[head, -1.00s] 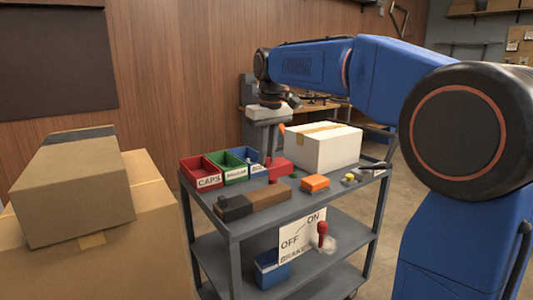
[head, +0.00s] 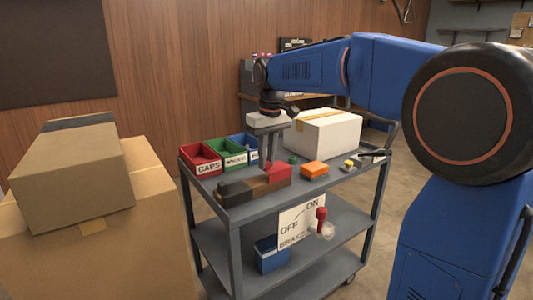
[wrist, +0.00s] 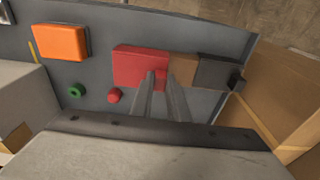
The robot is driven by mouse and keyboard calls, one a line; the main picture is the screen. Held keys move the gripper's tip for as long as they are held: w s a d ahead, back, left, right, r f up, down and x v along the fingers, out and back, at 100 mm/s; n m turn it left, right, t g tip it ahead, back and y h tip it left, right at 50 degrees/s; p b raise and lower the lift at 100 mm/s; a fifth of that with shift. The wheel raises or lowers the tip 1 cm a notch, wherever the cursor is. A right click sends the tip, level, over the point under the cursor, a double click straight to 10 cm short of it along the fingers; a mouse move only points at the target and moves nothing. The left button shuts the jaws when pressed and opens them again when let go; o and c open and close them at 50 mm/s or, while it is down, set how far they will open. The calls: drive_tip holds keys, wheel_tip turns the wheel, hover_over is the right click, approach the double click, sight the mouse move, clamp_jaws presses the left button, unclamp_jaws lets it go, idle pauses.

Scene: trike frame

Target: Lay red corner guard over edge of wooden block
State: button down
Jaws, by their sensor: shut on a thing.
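The red corner guard (head: 279,172) is at the right end of the brown wooden block (head: 252,186), which lies on the cart's top shelf with a dark piece at its left end. In the wrist view the guard (wrist: 138,65) covers one end of the block, with bare wood (wrist: 183,67) showing beside it. My gripper (head: 268,166) points down at the guard's inner side, and its fingertips (wrist: 161,76) are close together there, shut on the guard. The guard appears to rest on the block; its underside is hidden.
Red (head: 207,166), green and blue bins stand behind the block. A white box (head: 327,137) stands at the back right. An orange block (head: 314,169) and a green ring (head: 293,159) lie to the right. Stacked cardboard boxes (head: 85,185) stand left of the cart.

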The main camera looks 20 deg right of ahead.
drive_tip(key=shift+f, duration=1.35)
drive_tip(key=c, duration=1.6)
unclamp_jaws()
drive_tip(key=shift+r, duration=0.1)
drive_tip(key=r, duration=0.5)
drive_tip(key=s+r, duration=0.1)
drive_tip(key=r, duration=0.5)
drive_tip(key=s+r, duration=0.1)
drive_tip(key=r, duration=0.5)
drive_tip(key=shift+d, duration=0.35)
